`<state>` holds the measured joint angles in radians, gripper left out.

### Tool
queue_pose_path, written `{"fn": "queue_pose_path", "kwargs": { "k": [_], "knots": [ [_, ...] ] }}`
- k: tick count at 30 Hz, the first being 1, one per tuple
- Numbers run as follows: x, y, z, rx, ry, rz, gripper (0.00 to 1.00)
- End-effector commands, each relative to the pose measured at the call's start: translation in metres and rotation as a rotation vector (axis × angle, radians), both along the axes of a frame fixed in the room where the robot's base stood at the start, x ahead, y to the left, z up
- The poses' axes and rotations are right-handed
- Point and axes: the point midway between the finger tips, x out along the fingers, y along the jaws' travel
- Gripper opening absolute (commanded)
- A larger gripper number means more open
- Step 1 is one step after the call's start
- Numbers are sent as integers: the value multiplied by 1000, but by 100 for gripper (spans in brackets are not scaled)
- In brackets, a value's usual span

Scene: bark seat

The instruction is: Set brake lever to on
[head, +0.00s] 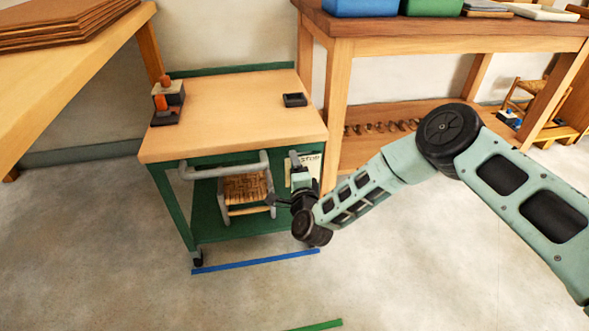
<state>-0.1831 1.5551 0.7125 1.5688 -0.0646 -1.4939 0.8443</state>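A green cart (173,205) with a wooden top stands at the centre, a grey push handle (222,170) on its front. At its front right corner is a pale plate with dark marks (312,158), too small to read. A small grey piece (295,160) beside it looks like the brake lever; its setting cannot be made out. My gripper (276,200) is in front of the cart's right side, just below that piece. Its dark fingers point left, towards the cart. My wrist hides part of the plate and the corner post. Whether the fingers touch anything cannot be told.
A small stool with a woven seat (245,188) shows behind the handle. A dark device with orange parts (168,100) and a black tray (294,100) sit on the cart top. A blue floor line (255,261) runs along the cart's front. Workbenches flank it; the front floor is clear.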

Motion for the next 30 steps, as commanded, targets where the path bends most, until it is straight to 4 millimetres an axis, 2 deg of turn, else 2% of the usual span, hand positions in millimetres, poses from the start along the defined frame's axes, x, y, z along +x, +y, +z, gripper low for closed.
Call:
{"fn": "queue_pose_path", "kwargs": {
  "k": [5, 8, 24, 30],
  "knots": [
    [-4, -1, 0, 0, 2, 0, 64],
    [-16, -4, 0, 0, 4, 1, 64],
    [-131, -37, 0, -1, 5, 2, 64],
    [-159, -45, 0, -1, 2, 2, 64]
  ]
}}
